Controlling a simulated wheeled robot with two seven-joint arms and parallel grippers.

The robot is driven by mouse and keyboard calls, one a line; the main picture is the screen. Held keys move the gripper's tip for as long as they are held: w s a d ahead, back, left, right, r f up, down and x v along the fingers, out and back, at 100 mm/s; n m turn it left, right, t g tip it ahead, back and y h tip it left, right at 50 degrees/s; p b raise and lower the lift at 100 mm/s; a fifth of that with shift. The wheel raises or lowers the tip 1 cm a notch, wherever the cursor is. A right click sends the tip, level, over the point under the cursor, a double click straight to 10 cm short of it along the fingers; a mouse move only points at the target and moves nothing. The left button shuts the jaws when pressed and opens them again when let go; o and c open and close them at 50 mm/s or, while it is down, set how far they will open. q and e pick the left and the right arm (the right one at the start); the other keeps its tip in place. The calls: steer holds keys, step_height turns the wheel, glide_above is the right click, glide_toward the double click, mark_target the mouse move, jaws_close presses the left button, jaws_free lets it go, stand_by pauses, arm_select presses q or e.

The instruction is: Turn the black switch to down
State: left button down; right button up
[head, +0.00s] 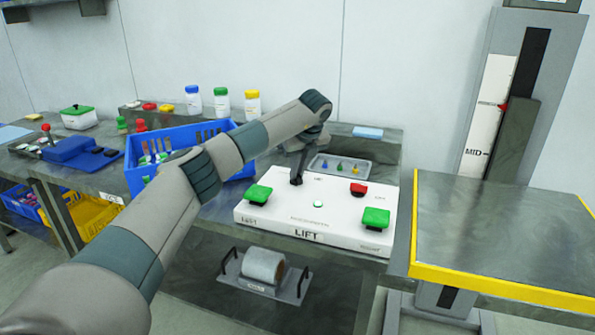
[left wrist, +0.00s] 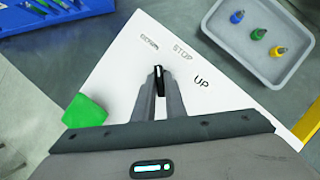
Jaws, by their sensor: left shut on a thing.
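The white LIFT panel (head: 310,222) lies on the bench; it also fills the middle of the left wrist view (left wrist: 120,75). My left gripper (head: 296,178) reaches down to the panel's back left part. In the left wrist view its two fingers (left wrist: 159,85) are shut on the black switch (left wrist: 159,76), which shows as a narrow dark strip between the tips. The labels DOWN, STOP and UP lie around it. The switch points up in that picture, roughly between DOWN and STOP; its exact setting is hard to tell. My right gripper is not in view.
The panel also bears green buttons (head: 259,194) (head: 376,218) and a red one (head: 358,189). A grey tray (left wrist: 225,40) with small coloured parts stands behind it. A blue crate (head: 135,177) is to the left. A yellow-edged lift platform (head: 490,225) stands at right.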

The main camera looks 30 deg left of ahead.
arm_select(q)
steer(key=c, duration=1.8)
jaws_free()
steer(key=shift+r, duration=0.1)
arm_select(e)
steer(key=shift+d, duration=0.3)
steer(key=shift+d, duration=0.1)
arm_select(q)
steer(key=shift+s+d+r, duration=0.1)
steer(key=shift+d+r, duration=0.1)
steer(key=shift+r, duration=0.35)
steer(key=b+v, duration=0.2)
steer(key=v, duration=1.4)
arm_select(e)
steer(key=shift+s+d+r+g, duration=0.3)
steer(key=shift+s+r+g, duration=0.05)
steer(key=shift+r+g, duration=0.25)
